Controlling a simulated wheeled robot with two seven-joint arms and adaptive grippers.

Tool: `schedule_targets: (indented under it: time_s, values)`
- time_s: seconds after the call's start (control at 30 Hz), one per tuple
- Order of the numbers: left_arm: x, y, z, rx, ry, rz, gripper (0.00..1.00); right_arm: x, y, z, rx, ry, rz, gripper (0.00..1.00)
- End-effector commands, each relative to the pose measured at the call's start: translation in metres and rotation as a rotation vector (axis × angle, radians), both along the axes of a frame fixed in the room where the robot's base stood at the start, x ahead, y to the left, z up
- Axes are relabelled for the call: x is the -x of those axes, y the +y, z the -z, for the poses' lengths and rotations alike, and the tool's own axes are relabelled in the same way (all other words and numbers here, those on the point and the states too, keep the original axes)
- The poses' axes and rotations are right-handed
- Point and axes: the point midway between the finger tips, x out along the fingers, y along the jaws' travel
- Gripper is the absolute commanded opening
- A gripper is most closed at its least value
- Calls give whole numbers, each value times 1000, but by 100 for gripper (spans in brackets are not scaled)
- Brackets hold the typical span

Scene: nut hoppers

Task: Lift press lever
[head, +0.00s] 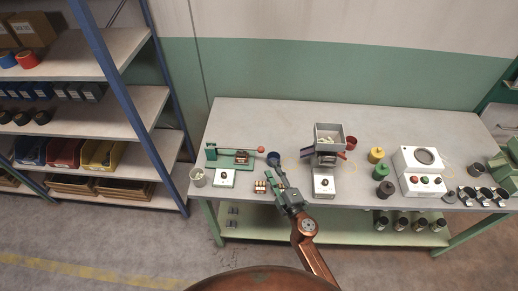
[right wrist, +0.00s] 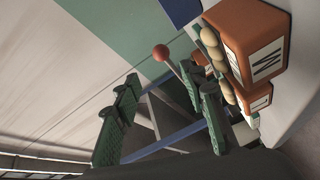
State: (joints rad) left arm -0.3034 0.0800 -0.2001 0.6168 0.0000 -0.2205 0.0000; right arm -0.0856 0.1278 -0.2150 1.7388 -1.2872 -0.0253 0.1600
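A green press (head: 231,158) stands at the left of the table. Its lever (head: 238,150) lies about level and ends in a red ball knob (head: 261,149) on the right. My right gripper (head: 275,177) is over the table, in front of and a little right of the knob, apart from it. In the right wrist view its two green fingers (right wrist: 163,105) are spread, with nothing visible held between them. The knob (right wrist: 160,52) shows beyond the fingers there, with part of its rod behind the right finger. My left gripper is in neither view.
A small orange block group (head: 260,186) lies just left of my right gripper. A grey hopper machine (head: 325,160) stands to the right. A glass jar (head: 198,177) is at the left edge.

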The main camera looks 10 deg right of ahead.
Motion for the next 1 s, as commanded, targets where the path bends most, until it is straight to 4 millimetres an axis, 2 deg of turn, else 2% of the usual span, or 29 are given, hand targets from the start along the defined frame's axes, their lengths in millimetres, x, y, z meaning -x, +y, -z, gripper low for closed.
schedule_targets:
  time_s: [0.17, 0.27, 0.7, 0.8, 1.0]
  values:
    - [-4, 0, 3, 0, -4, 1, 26, -6, 1, 4, 0, 1, 0, 39]
    - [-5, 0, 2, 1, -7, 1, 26, -19, 4, 3, 1, -1, -1, 39]
    - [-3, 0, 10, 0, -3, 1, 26, -98, 19, 4, 0, 0, 0, 39]
    - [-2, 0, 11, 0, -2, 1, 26, -109, 20, 4, 0, 1, 0, 39]
    - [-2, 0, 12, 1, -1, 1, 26, -118, 22, 4, -1, 1, 1, 39]
